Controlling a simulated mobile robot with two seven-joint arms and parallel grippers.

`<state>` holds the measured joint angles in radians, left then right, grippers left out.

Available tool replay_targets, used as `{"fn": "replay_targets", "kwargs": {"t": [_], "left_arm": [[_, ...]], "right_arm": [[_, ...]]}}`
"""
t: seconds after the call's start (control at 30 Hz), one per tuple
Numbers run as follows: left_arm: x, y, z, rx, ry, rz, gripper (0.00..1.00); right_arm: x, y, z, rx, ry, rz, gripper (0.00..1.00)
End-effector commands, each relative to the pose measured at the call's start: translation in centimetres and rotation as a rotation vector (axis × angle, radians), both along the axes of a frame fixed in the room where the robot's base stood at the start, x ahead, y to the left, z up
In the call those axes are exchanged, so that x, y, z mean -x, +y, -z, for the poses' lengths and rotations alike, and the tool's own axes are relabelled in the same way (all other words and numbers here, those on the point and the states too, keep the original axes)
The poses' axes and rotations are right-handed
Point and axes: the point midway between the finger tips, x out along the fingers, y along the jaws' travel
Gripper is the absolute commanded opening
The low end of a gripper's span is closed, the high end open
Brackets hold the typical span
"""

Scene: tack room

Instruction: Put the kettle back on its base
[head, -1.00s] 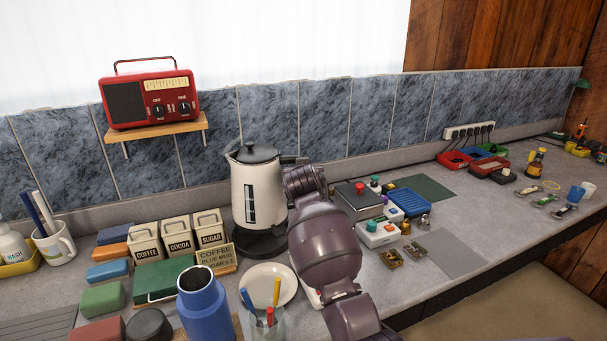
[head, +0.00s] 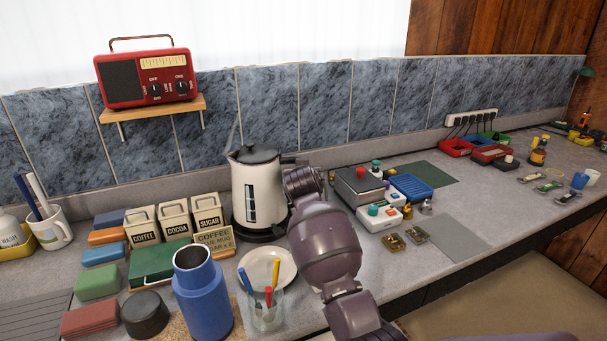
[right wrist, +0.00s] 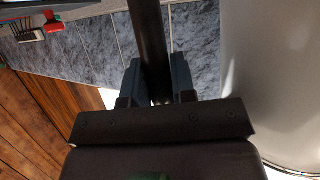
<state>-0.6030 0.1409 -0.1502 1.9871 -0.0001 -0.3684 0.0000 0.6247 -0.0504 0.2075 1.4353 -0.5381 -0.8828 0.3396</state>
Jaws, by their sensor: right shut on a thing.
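The cream kettle (head: 259,192) with a dark grey lid stands upright at the black base (head: 240,231) on the counter. Its bottom is over the base and looks very close to it or on it; I cannot tell whether it is fully seated. My right gripper is shut on the kettle's black handle (right wrist: 151,40); in the right wrist view the fingers (right wrist: 156,82) lie on either side of it. The kettle's pale body (right wrist: 270,80) fills the right of that view. In the head view my right wrist hides the fingers and most of the handle. My left gripper is not in view.
Coffee, cocoa and sugar canisters (head: 176,221) and a sign (head: 216,241) stand left of the kettle. A white plate (head: 285,258), a glass of pens (head: 266,310) and a blue flask (head: 202,300) are in front. Switch boxes (head: 380,215) lie to the right.

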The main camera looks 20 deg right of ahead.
Motion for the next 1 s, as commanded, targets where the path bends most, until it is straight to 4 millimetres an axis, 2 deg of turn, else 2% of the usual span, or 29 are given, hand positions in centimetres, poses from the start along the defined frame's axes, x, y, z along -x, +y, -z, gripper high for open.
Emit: {"fn": "replay_targets", "kwargs": {"t": [0.03, 1.0], "left_arm": [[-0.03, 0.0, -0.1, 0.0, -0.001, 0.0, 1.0], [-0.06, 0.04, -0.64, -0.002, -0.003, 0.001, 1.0]], "right_arm": [[-0.11, 0.08, -0.63, -0.003, -0.013, -0.001, 0.0], [-0.09, 0.06, -0.59, -0.003, -0.013, -0.001, 0.0]]}}
